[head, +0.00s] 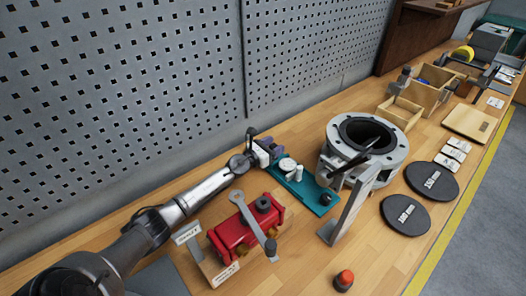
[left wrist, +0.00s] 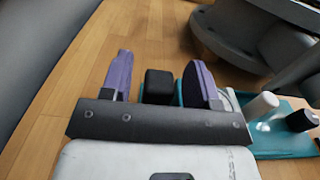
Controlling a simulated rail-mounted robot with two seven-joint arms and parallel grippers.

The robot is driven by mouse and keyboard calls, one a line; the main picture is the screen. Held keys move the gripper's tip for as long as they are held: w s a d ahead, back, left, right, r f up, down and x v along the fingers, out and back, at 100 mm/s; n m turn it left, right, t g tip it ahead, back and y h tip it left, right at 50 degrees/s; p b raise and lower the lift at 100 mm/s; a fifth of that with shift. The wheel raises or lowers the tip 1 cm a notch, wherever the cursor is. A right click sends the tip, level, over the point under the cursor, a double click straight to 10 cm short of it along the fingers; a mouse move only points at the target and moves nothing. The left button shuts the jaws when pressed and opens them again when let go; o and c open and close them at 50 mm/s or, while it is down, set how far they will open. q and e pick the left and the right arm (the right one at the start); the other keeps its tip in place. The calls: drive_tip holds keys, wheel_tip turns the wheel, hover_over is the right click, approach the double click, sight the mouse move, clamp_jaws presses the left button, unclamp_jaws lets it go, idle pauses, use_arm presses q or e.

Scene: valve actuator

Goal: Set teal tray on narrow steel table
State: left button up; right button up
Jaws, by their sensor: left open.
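The teal tray (head: 309,192) lies on the wooden bench beside the flanged valve body. It carries a white round part (head: 287,165), a small white cylinder (head: 299,173) and a black knob (head: 326,199). My left gripper (head: 270,150) is at the tray's far left end, low over the bench. In the left wrist view its two purple fingers (left wrist: 158,70) are spread, with a black block (left wrist: 158,87) between them. I cannot tell whether they touch it. The tray (left wrist: 285,145) shows at right there, partly hidden by the gripper. I cannot make out a narrow steel table.
The grey valve body (head: 395,157) and a steel upright (head: 346,212) stand right of the tray. A red actuator (head: 230,240) with a wrench (head: 253,220) lies in front. Black discs (head: 405,214) lie at right. A perforated wall (head: 120,90) closes the back.

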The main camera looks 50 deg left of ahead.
use_arm(q)
drive_tip(key=s+p, duration=0.1)
drive_tip(key=s, duration=1.1)
drive_tip(key=shift+d, duration=0.1)
